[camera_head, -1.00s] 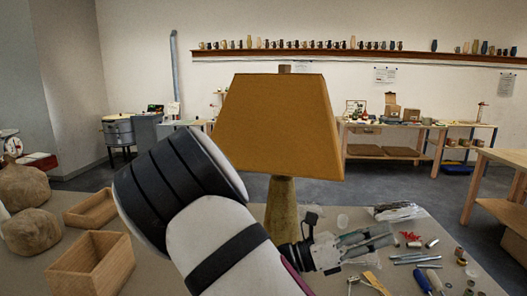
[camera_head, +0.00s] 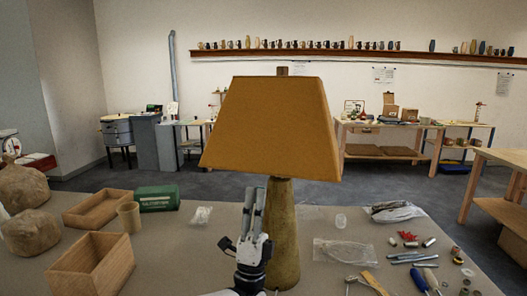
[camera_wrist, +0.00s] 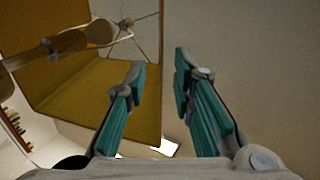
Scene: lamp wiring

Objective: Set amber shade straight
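The amber shade (camera_head: 270,130) sits on top of the table lamp, above its tapered olive-brown base (camera_head: 284,235), in the head view. Its lower edge slopes down slightly to the right. My gripper (camera_head: 254,192) points upward in front of the base's left side, its fingertips just below the shade's lower edge. In the wrist view my gripper (camera_wrist: 160,63) is open, its two fingers apart. That view looks into the shade (camera_wrist: 85,95), with the wire frame and lamp stem (camera_wrist: 55,44) at upper left. One shade edge appears between the fingers; contact cannot be told.
Wooden trays (camera_head: 93,265), a small cup (camera_head: 129,217) and a green case (camera_head: 157,198) stand on the left of the table (camera_head: 180,262). Clear bags (camera_head: 345,253), tools (camera_head: 420,280) and small parts lie on the right.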

